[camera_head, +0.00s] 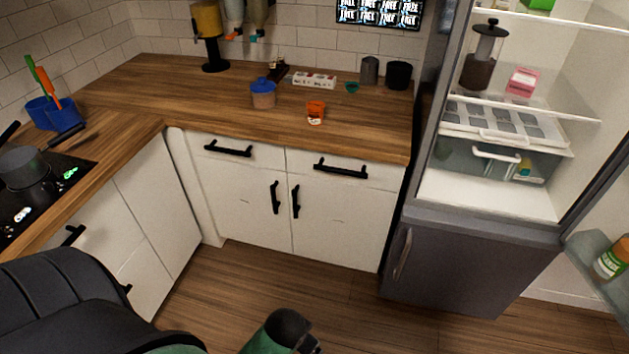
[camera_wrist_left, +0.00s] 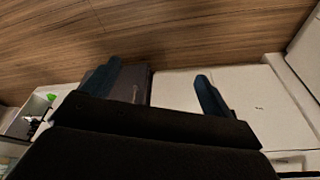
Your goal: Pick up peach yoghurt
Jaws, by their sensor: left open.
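An orange tub (camera_head: 315,107) with a pale label stands near the front of the wooden counter, right of centre in the head view. Left of it stands a peach-coloured jar (camera_head: 263,98) with a blue lid. The labels are too small to read, so I cannot tell which one is the peach yoghurt. My left gripper (camera_wrist_left: 154,84) is open and empty in the left wrist view, with wooden floor and white cabinet fronts beyond its fingers. It is well away from both containers. My right gripper is not in view.
The fridge (camera_head: 470,245) on the right stands open, with a pink carton (camera_head: 522,82) inside and a jar (camera_head: 612,258) on its door shelf. A pot (camera_head: 22,168) sits on the hob at left.

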